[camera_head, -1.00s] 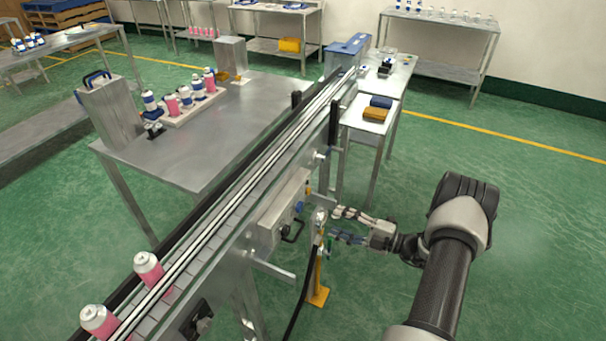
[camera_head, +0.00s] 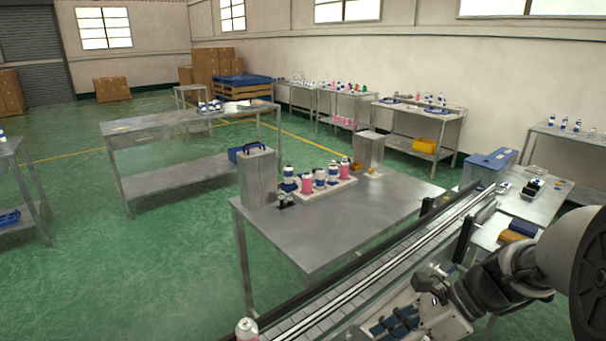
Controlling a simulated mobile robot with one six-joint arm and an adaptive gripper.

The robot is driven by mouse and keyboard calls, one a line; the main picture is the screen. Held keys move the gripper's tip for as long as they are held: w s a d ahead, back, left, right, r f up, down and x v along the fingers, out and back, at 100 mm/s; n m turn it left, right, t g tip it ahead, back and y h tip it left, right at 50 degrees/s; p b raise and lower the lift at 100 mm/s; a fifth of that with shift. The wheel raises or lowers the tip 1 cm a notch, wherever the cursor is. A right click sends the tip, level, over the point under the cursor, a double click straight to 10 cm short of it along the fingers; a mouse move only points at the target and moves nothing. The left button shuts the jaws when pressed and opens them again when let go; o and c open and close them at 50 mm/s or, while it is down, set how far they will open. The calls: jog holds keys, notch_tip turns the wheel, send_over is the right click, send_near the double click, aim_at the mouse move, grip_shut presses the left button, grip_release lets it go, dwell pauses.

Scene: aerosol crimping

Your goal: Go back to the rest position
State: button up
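My gripper (camera_head: 408,318) is at the lower right of the head view, in front of the conveyor's near side. My arm comes in from the right edge. The fingers show only in part and reach down toward the bottom edge, so their opening is unclear. No held object is visible. The conveyor (camera_head: 370,278) runs diagonally from the bottom centre up to the right.
One pink can (camera_head: 247,329) stands on the conveyor at the bottom. A steel table (camera_head: 330,228) behind it bears a rack of pink and blue-white cans (camera_head: 320,179). A blue box (camera_head: 488,168) stands beyond the conveyor's far end. Green floor is open at left.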

jog(key=s+r+n+t+h, duration=0.2)
jog(key=s+n, duration=0.5)
jog(key=n, duration=0.4)
jog(key=s+a+r+n+t+h, duration=0.1)
jog(key=s+r+n+h, duration=0.3)
jog(key=n, duration=0.7)
jog(key=shift+s+r+t+h, duration=0.5)
jog(key=shift+s+h, duration=0.8)
jog(key=shift+s, duration=0.75)
jog(key=shift+f, duration=0.15)
jog(key=shift+c, duration=0.3)
